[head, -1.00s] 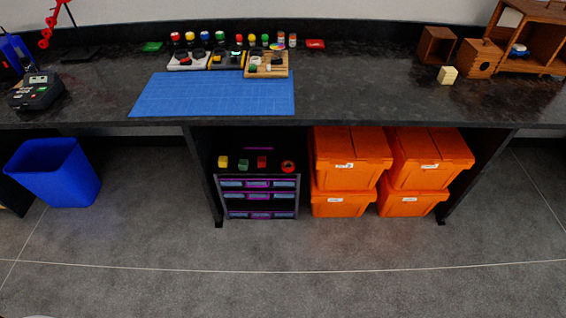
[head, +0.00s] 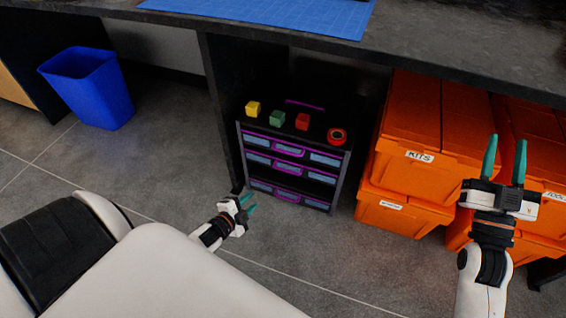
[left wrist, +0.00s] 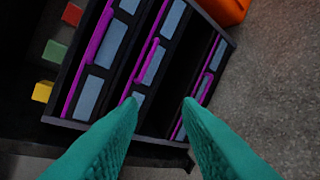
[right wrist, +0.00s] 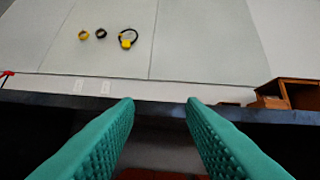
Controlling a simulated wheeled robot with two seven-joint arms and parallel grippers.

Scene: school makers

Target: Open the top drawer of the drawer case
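The drawer case (head: 240,150) is black with purple trim and stands on the floor under the bench. Its top drawer (head: 290,149) has a purple handle and pale blue front and looks closed. Lower drawers with the same fronts sit beneath it. My left gripper (head: 247,204) is open and empty, in front of and low beside the case's left side. The left wrist view shows the drawer fronts tilted, with the top drawer (left wrist: 93,75) at left and my open left fingers (left wrist: 160,102) before the lower rows. My right gripper (head: 505,160) is open and empty, pointing up before the orange bins.
Yellow, green and red blocks and a red tape roll (head: 337,136) lie on top of the case. Orange bins (head: 420,160) are stacked close to its right. A bench leg (head: 222,110) stands at its left. A blue waste bin (head: 92,90) is farther left. Floor before the case is clear.

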